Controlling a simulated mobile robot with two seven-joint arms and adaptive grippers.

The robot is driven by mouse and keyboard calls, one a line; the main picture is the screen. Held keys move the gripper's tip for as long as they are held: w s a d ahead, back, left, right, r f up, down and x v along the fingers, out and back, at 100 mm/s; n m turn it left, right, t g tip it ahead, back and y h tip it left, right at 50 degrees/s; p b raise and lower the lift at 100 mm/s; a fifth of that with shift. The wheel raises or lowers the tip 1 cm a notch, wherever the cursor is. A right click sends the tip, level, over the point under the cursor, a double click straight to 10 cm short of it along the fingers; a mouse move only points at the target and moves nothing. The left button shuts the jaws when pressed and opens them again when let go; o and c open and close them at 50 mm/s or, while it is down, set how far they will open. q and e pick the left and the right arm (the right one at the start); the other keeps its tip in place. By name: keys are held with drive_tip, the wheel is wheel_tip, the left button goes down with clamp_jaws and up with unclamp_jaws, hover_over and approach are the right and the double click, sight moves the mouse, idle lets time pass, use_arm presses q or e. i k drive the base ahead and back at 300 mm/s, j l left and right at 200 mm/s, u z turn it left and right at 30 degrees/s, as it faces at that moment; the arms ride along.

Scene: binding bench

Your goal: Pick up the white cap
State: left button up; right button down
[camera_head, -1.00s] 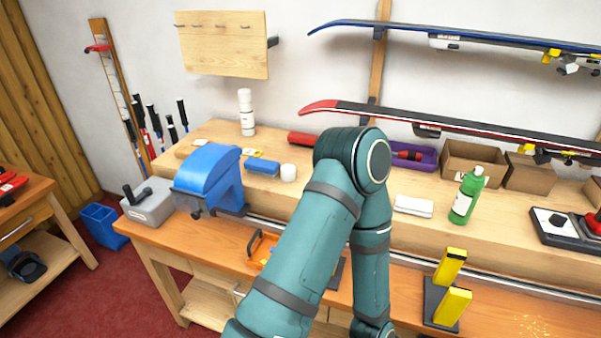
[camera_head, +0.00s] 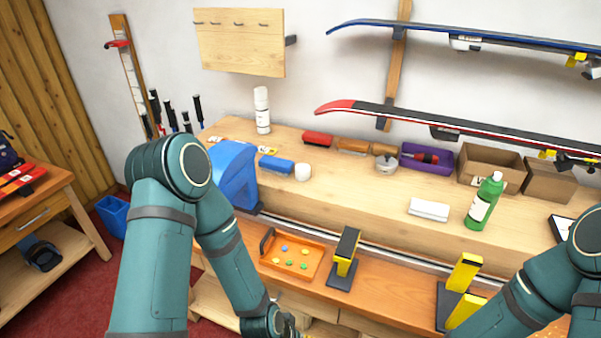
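A small white round piece (camera_head: 303,172), possibly the white cap, sits on the raised bench shelf, right of a blue block. A tall white bottle (camera_head: 262,110) with a white top stands further back. An orange tray (camera_head: 292,257) on the lower bench holds several small coloured round pieces; I cannot make out a white one there.
A yellow-and-black stand (camera_head: 345,258) is right of the tray, with another pair of yellow posts (camera_head: 463,275) further right. A green bottle (camera_head: 484,202), a white box (camera_head: 429,209) and a purple bin (camera_head: 427,160) are on the shelf. The shelf's middle front is clear.

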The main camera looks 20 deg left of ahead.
sight(302, 170)
drive_tip(key=u, duration=0.5)
drive_tip(key=l+z, duration=0.1)
drive_tip(key=z, duration=0.3)
drive_tip(key=i+z, duration=0.1)
drive_tip(key=z, duration=0.7)
drive_tip(key=j+u, duration=0.3)
drive_tip(key=j, duration=0.8)
drive_tip(key=i, duration=0.05)
